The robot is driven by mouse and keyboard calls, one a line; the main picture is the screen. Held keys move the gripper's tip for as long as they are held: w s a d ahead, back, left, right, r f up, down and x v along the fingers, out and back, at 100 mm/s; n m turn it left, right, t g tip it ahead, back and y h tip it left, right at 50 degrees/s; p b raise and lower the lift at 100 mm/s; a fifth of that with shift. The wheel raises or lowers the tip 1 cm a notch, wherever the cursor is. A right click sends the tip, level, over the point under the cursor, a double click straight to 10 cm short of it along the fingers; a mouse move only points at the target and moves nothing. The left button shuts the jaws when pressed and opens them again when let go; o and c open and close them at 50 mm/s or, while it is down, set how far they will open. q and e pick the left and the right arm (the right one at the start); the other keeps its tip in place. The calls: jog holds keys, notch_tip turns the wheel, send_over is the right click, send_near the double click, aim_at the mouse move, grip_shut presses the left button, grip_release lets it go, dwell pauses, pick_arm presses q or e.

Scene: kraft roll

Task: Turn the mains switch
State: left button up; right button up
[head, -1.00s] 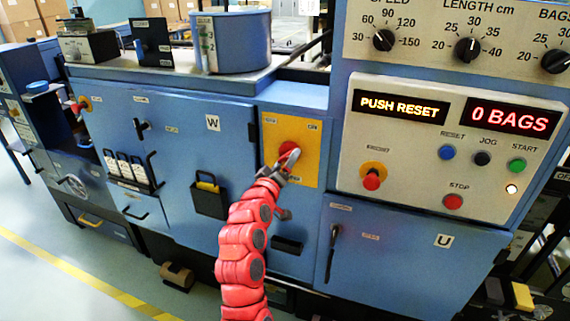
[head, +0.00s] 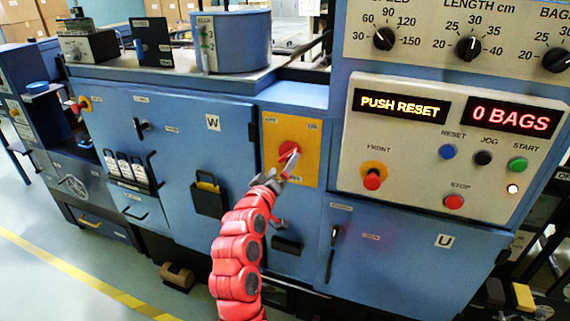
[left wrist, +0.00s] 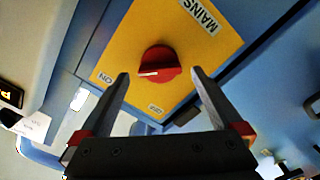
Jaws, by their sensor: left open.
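The mains switch is a red rotary knob (head: 288,149) on a yellow plate (head: 308,169) on the blue machine front. In the left wrist view the knob (left wrist: 160,61) shows whole, with a white mark on its lower left. That mark points left, towards the ON label (left wrist: 105,78); MAINS is printed at the plate's upper right. My left gripper (head: 284,166) is open just in front of the knob. In the left wrist view its fingers (left wrist: 160,78) stand apart, either side of the knob's lower part, with nothing gripped. Contact with the knob cannot be told. My right gripper is not in view.
A control panel (head: 415,160) right of the plate reads PUSH RESET and 0 BAGS and carries several buttons. Open floor lies at the lower left.

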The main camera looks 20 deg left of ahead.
pick_arm(q)
jog(key=s+p, duration=0.9)
jog(key=s, duration=0.5)
jog(key=shift+s+a, duration=0.2)
jog(key=shift+a, duration=0.05)
jog(key=shift+w+a, duration=0.1)
